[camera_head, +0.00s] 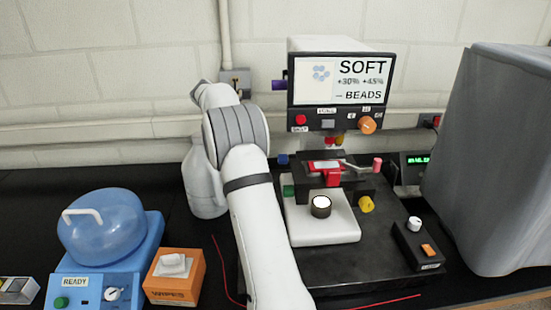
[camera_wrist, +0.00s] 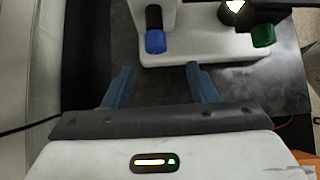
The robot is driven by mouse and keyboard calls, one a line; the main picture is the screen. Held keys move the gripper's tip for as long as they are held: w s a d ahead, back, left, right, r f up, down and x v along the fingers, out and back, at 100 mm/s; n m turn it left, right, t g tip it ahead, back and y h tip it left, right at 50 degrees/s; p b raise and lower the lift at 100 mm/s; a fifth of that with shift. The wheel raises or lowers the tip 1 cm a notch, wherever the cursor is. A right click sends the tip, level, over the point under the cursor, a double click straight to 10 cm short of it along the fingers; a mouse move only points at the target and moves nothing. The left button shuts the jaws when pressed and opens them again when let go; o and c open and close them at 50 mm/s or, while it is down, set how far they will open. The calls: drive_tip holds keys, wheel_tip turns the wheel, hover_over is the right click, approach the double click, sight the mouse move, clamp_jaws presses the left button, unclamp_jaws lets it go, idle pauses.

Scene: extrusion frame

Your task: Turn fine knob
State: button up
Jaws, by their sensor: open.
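The microscope-like instrument with a screen (camera_head: 341,80) reading "SOFT" and "BEADS" stands at the back centre. A blue knob (camera_head: 282,159) and a green knob (camera_head: 288,190) are on its left side, and a yellow knob (camera_head: 367,204) is on its right. I cannot read which one is the fine knob. In the wrist view the blue knob (camera_wrist: 156,42) is ahead, between the lines of my fingers, and the green knob (camera_wrist: 263,36) is at upper right. My gripper (camera_wrist: 160,67) is open and empty, apart from both knobs. It is not clearly visible in the head view.
An orange wipes box (camera_head: 174,277) and a blue domed device (camera_head: 100,235) stand at left. A small black box (camera_head: 418,246) with a white knob is at right, beside a large grey covered block (camera_head: 490,160). A red wire crosses the dark bench.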

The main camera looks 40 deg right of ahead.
sight(283, 159)
drive_tip(key=p+x, duration=0.1)
drive_tip(key=x, duration=0.7)
drive_tip(key=shift+d+f, duration=0.25)
drive_tip(key=shift+d, duration=0.15)
drive_tip(key=shift+w, duration=0.15)
drive_tip(key=c, duration=1)
drive_tip(key=shift+o, duration=0.2)
drive_tip(key=shift+b, duration=0.4)
